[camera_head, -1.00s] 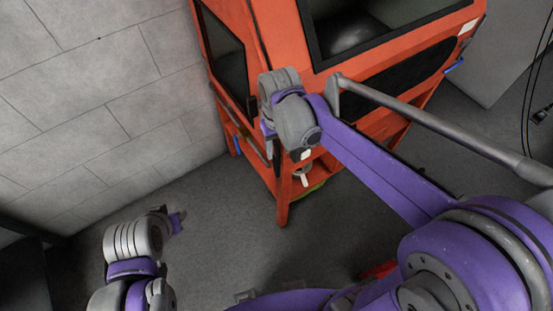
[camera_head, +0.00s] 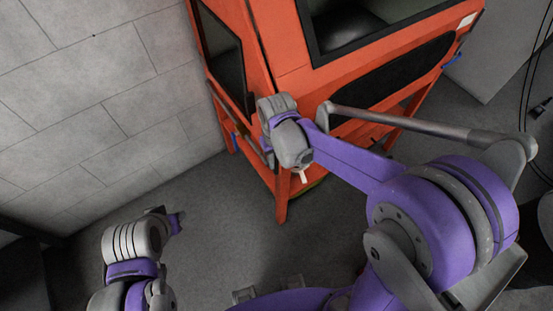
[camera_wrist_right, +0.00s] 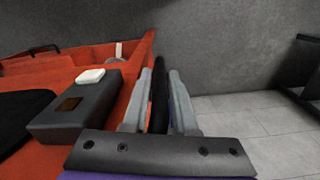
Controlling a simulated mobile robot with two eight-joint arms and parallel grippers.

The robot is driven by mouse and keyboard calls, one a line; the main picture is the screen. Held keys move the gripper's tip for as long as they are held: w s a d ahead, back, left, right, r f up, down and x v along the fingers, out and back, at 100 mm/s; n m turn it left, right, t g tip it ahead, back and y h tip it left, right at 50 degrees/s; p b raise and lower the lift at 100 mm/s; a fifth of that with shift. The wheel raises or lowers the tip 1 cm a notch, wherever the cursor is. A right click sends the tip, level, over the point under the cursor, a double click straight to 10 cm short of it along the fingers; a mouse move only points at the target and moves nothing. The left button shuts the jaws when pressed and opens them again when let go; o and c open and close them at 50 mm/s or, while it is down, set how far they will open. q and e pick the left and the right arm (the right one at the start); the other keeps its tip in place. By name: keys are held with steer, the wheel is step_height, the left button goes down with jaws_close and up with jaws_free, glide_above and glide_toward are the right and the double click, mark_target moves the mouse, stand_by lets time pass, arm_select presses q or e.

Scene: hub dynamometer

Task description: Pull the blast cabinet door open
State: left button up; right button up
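The orange blast cabinet (camera_head: 285,65) stands at the top centre of the head view. Its door (camera_head: 222,62), with a dark window, is on the left side and looks closed or nearly so. A black handle (camera_head: 250,104) is at the door's near edge. My right gripper (camera_wrist_right: 160,100) has its two grey fingers close on either side of a black upright bar, which looks like the handle, with no clear gap. In the head view my right wrist hides these fingers. My left gripper (camera_head: 176,222) is low at the left, far from the door; its fingers are unclear.
A grey block wall (camera_head: 100,95) stands left of the cabinet. Grey floor (camera_head: 225,220) lies clear between the cabinet and my left arm. In the wrist view a dark box (camera_wrist_right: 75,110) with a white block (camera_wrist_right: 90,76) is left of the fingers. Black cables hang at far right.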

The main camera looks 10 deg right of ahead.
jaws_close()
stand_by(1.1)
